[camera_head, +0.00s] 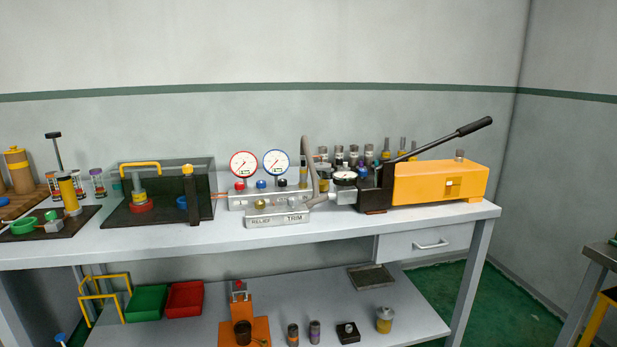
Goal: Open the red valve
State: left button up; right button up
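A small red valve knob (239,186) sits on top of a grey manifold block (235,202) on the workbench, under a red-rimmed gauge (243,164). A blue knob (261,184) and a black knob (282,183) stand in the same row to its right, with a blue-rimmed gauge (277,163) above. Whether the red valve is open or shut cannot be told at this size. In front is a lower block (277,218) labelled RELIEF and TRIM, with a brass knob (261,204). Neither of my grippers is in view.
A yellow hand pump (440,180) with a long black lever (440,141) stands to the right, joined by a hose (308,160). A clear-walled box (120,215) stands left. The bench's front strip (340,236) is clear. The lower shelf holds bins and parts.

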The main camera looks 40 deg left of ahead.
aim_at(239, 186)
jog(key=z, duration=0.25)
jog(key=i, duration=1.25)
jog(key=u, duration=1)
jog(key=i, duration=0.75)
jog(key=u, duration=0.75)
